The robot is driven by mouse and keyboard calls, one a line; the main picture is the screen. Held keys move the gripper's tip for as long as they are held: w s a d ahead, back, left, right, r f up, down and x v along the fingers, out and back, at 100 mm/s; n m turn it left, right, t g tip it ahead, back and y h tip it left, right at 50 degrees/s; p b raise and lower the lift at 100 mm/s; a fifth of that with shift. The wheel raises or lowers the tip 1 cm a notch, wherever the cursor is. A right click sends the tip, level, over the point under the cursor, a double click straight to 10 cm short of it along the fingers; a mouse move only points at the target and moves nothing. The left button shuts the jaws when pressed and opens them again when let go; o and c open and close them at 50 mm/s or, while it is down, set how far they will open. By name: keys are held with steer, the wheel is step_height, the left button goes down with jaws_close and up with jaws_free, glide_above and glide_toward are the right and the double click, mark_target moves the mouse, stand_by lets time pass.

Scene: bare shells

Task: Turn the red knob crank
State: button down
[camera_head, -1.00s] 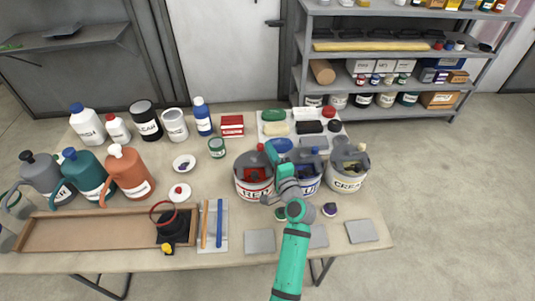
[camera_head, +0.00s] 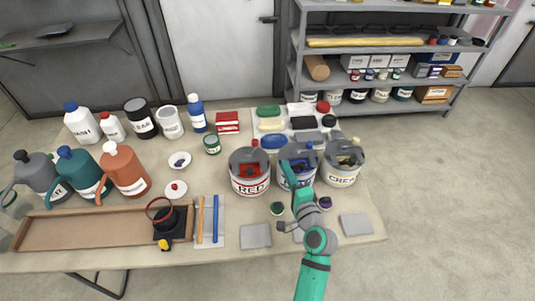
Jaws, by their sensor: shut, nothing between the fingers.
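The red knob (camera_head: 255,143) stands at the top of the crank on the bucket labelled RED (camera_head: 250,188), right of the table's middle. Red material shows in the bucket's opening; the crank's arm is too small to make out. My gripper (camera_head: 294,168) is at the end of my teal and grey arm, over the front of the blue-labelled bucket (camera_head: 293,182). It is right of the red knob and apart from it. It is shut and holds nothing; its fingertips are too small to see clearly. My wrist hides part of the table in front of the blue-labelled bucket.
A bucket labelled CREAM (camera_head: 343,175) stands to the right of the blue-labelled one. Small dark-topped jars (camera_head: 277,208) and grey pads (camera_head: 256,236) lie in front. Bottles and jugs (camera_head: 125,172) fill the left. A wooden tray (camera_head: 85,230) lies along the front left.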

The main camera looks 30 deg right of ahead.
steer(key=s+a+m+h, duration=0.1)
steer(key=s+a+h, duration=0.1)
steer(key=a, duration=0.6)
glide_toward(257, 144)
steer(key=x, duration=0.5)
steer(key=shift+a+r, duration=0.1)
steer(key=shift+a, duration=0.1)
steer(key=shift+x, duration=0.8)
steer(key=shift+w+d, duration=0.25)
steer(key=shift+d, duration=0.1)
